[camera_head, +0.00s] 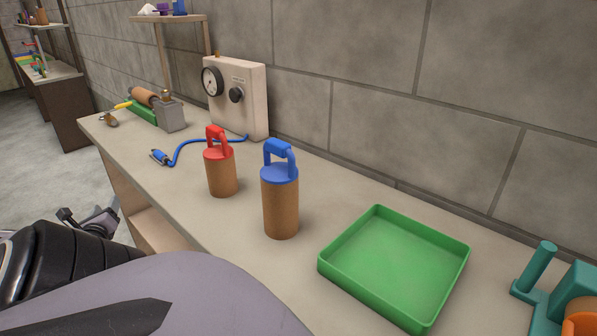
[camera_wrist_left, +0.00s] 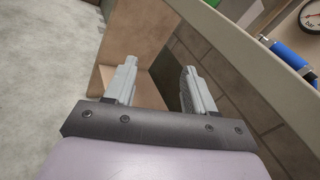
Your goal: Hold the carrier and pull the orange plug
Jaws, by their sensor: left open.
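A teal body with an orange round part (camera_head: 581,318) and an upright teal handle (camera_head: 534,266) is at the lower right corner of the head view, cut off by the picture edge. It is the only orange piece I see, and I cannot tell its full shape. My left gripper (camera_head: 90,214) is off the front edge of the bench at the left, far from it. In the left wrist view the left gripper (camera_wrist_left: 158,75) has its two fingers apart with nothing between them. My right gripper is not in view.
On the bench (camera_head: 315,185) stand a red-topped cork cylinder (camera_head: 221,175), a blue-topped one (camera_head: 280,205) and an empty green tray (camera_head: 395,260). Behind are a gauge box (camera_head: 240,105) with a blue hose (camera_head: 185,143) and a grey block (camera_head: 170,116). A wall closes the back.

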